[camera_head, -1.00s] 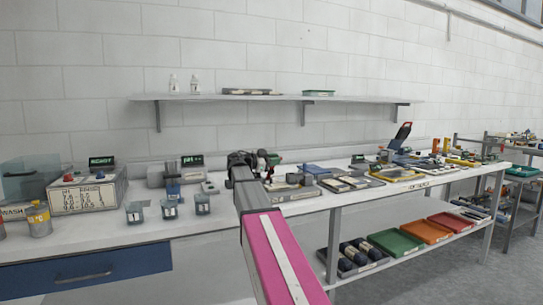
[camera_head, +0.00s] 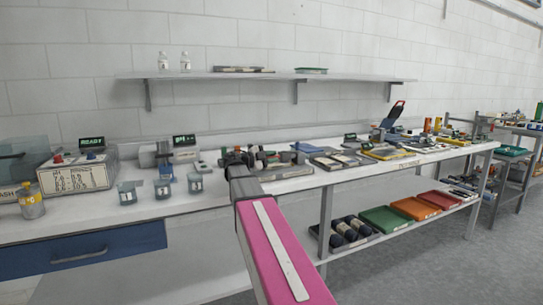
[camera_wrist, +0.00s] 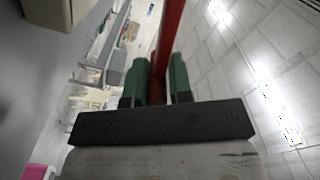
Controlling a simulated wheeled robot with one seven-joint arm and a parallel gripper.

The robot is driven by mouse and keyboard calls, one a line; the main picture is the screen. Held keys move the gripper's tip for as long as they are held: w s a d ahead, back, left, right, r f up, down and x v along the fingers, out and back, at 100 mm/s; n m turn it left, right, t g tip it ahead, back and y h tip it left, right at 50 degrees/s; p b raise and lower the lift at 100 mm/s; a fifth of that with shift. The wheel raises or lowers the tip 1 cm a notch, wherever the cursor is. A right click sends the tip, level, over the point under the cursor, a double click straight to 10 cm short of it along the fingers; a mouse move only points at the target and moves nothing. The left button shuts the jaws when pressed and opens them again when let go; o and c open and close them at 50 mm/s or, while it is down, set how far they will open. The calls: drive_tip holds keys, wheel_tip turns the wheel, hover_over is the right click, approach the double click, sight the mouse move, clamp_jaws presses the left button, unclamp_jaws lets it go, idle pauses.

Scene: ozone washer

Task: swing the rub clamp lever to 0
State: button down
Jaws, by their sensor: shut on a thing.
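In the wrist view, a long red bar (camera_wrist: 172,28), seemingly the rub clamp lever, runs up from between the green-padded fingers of my gripper (camera_wrist: 160,80). The fingers are shut on it, one on each side. Its far end leaves the top of the picture. In the head view, my dark gripper (camera_head: 238,158) is over the middle of the long bench, at the end of my pink arm. It hides much of what is behind it there. The clamp's body and the 0 mark cannot be made out.
The white bench (camera_head: 290,184) carries a box with a READY display (camera_head: 92,143) and several small cups (camera_head: 163,189) left of my gripper. Trays (camera_head: 335,160) lie to the right. A wall shelf (camera_head: 265,76) hangs above. Coloured bins (camera_head: 385,219) sit on the lower shelf.

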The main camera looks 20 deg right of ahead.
drive_tip(key=shift+f, duration=0.1)
idle(0.3)
drive_tip(key=c, duration=1.1)
unclamp_jaws()
drive_tip(key=shift+a, duration=0.1)
drive_tip(key=shift+a, duration=3.7)
drive_tip(key=shift+s, duration=0.1)
